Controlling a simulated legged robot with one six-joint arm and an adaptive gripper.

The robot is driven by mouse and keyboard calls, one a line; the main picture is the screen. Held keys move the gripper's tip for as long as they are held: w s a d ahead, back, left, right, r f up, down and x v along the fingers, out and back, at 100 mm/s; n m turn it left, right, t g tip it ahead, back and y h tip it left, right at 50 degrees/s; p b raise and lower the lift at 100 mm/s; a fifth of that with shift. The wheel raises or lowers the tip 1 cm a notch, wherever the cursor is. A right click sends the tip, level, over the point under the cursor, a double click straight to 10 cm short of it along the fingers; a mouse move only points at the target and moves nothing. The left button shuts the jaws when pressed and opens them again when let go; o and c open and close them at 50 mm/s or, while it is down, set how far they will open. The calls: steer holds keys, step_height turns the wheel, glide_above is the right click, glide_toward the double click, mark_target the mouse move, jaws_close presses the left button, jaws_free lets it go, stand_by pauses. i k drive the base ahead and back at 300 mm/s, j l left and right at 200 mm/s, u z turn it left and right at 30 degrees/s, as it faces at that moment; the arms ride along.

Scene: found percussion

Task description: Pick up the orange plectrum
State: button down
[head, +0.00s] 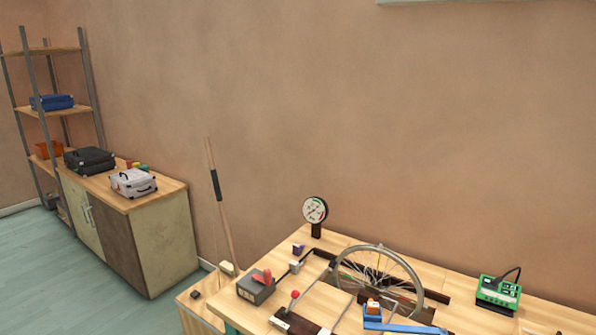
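A small orange piece (372,305) sits on a blue part (374,316) at the front of the workbench, close to the spoked wheel. It is too small to tell whether it is the orange plectrum. No other orange thing on the bench looks like a plectrum. My gripper is not in view.
The wooden workbench (452,281) carries the spoked wheel (342,272), a round dial on a post (315,209), a grey box with a red lever (256,287) and a green device (498,290). A cabinet (168,237) with cases stands left. Green floor (70,300) is clear at lower left.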

mark_target(372, 308)
steer(key=i+j+z, duration=0.4)
steer(key=j, duration=0.2)
steer(key=i+j+z, duration=0.15)
steer(key=j, duration=0.15)
steer(key=i+j+z, duration=0.2)
steer(key=j, duration=0.15)
steer(key=k, duration=0.05)
